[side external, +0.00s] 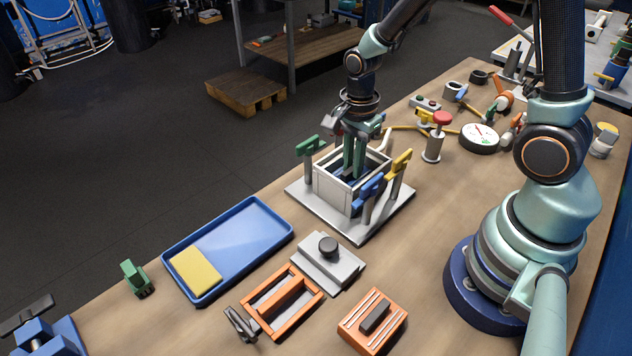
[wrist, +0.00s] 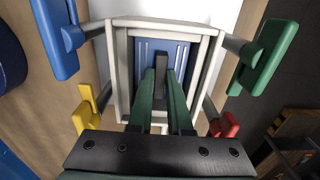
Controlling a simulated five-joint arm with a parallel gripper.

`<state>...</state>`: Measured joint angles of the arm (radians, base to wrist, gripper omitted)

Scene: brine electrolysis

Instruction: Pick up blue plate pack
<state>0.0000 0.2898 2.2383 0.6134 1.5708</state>
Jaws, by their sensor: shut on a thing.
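The blue plate pack (wrist: 177,57) sits inside a light grey, open-topped square cell box (side external: 323,186). Its pale stripes and dark upright handle show in the wrist view. My gripper (side external: 354,165) reaches straight down into the box. In the wrist view its two green fingers (wrist: 162,95) are shut on the dark handle of the pack. The pack is still within the box walls; the side view mostly hides it behind the walls and fingers, so whether it touches the floor of the box cannot be told.
Green, yellow and blue clamps (side external: 399,163) stand around the box on a metal base plate (side external: 360,228); a red one (wrist: 226,124) shows in the wrist view. A blue tray (side external: 243,236) with a yellow pad (side external: 195,270), a grey lid (side external: 328,265) and an orange frame (side external: 258,317) lie nearer the front.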

